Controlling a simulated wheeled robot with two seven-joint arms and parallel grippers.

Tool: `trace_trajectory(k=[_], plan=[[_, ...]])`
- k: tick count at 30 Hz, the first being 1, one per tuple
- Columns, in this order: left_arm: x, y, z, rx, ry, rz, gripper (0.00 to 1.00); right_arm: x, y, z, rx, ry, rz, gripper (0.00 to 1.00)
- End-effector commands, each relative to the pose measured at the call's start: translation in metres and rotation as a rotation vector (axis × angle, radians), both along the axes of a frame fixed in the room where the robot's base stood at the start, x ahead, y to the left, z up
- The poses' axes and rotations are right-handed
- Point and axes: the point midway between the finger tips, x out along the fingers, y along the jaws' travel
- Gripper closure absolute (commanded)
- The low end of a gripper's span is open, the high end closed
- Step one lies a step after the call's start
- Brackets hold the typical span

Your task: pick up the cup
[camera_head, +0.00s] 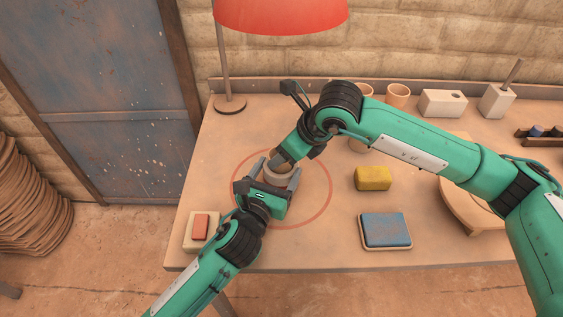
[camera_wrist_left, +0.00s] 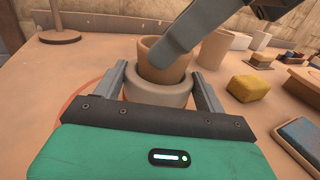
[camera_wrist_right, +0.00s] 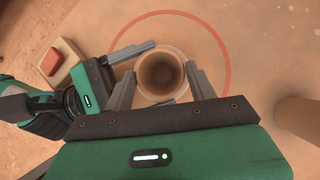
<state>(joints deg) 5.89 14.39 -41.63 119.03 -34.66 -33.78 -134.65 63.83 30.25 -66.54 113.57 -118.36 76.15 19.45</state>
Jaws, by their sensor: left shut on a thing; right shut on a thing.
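A brown cup (camera_wrist_left: 162,58) stands nested in a wider pale ring-like vessel (camera_wrist_left: 158,93), over the red circle on the table. My left gripper (camera_wrist_left: 157,80) is shut on the pale vessel, a finger on each side. My right gripper (camera_wrist_right: 159,72) comes from above and is shut on the brown cup; one finger covers part of the cup in the left wrist view. The cup's open dark inside (camera_wrist_right: 160,75) shows from above. In the head view the cup (camera_head: 283,160) and pale vessel (camera_head: 277,176) are partly hidden by my grippers. Whether the vessel touches the table is unclear.
A red block on a pale base (camera_head: 188,243) lies left of my left arm. A yellow block (camera_head: 373,178) and blue pad (camera_head: 386,229) lie right. Cups (camera_head: 397,95) and a pale block (camera_head: 442,103) stand behind. A red lamp (camera_head: 280,14) overhangs the back left.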

Motion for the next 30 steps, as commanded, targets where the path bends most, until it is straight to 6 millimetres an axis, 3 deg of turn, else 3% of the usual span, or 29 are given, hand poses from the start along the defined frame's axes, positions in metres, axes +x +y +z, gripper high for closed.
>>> trace_trajectory(k=[8,18,30], plan=[[0.000,0.000,0.000,0.000,0.001,0.001,0.61,0.001,0.001,0.013,0.003,-0.003,0.000,0.79],[0.000,0.000,-0.001,0.001,0.002,0.000,0.61,-0.001,-0.002,0.074,0.001,-0.004,0.000,0.79],[0.000,0.000,-0.001,0.001,0.002,0.000,0.61,-0.052,-0.081,0.070,-0.001,0.000,-0.004,0.79]])
